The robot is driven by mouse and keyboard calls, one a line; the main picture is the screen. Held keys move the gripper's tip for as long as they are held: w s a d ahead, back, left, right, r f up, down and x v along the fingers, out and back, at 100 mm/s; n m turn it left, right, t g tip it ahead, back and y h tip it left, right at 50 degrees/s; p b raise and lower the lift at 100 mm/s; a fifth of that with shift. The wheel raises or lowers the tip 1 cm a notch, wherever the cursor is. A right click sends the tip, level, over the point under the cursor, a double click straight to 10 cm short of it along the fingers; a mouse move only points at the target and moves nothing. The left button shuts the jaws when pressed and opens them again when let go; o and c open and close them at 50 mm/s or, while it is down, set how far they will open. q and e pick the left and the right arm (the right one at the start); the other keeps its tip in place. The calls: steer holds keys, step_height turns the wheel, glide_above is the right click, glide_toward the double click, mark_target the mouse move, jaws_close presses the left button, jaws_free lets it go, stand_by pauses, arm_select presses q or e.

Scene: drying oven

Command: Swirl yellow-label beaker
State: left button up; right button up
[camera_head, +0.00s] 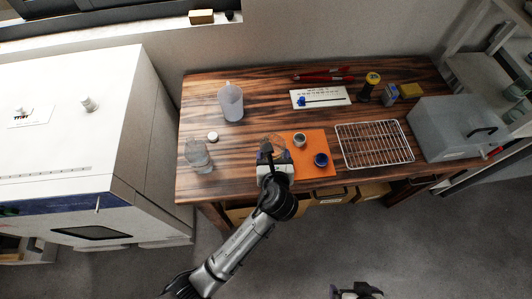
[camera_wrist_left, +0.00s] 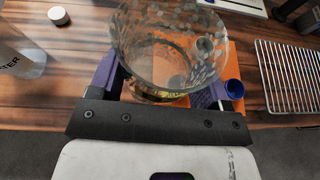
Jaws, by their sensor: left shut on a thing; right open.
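A clear glass beaker (camera_wrist_left: 170,45) fills the top middle of the left wrist view, with a yellowish band low on it. My left gripper (camera_wrist_left: 166,88) is shut on it, with its purple fingers at either side. In the head view the beaker (camera_head: 272,147) is partly hidden by my left gripper (camera_head: 273,158), at the left part of the orange mat (camera_head: 318,168). I cannot tell whether it touches the mat. The label's text is not readable. My right gripper (camera_head: 356,290) is open and empty at the bottom edge of the head view, away from the table.
A glass container (camera_head: 198,156) and a white cap (camera_head: 213,136) stand left of the mat; a plastic jug (camera_head: 230,101) stands behind. A small metal cup (camera_head: 299,140) and blue cup (camera_head: 320,160) are on the mat. A wire rack (camera_head: 374,144) and grey box (camera_head: 455,130) lie right.

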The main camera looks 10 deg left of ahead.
mark_target(282, 154)
arm_select(q)
steer(key=shift+s+d+r, duration=0.2)
steer(key=shift+d+r, duration=0.35)
steer(key=shift+d, duration=0.35)
steer(key=shift+d+r+p, duration=0.2)
steer(key=shift+r+p, duration=0.05)
steer(key=shift+p, duration=0.2)
steer(key=r+p, duration=0.2)
steer(key=shift+s+d+p, duration=0.1)
steer(key=shift+d+p, duration=0.05)
steer(key=shift+p, duration=0.2)
step_height(282, 154, up, 2)
steer(key=p, duration=0.4)
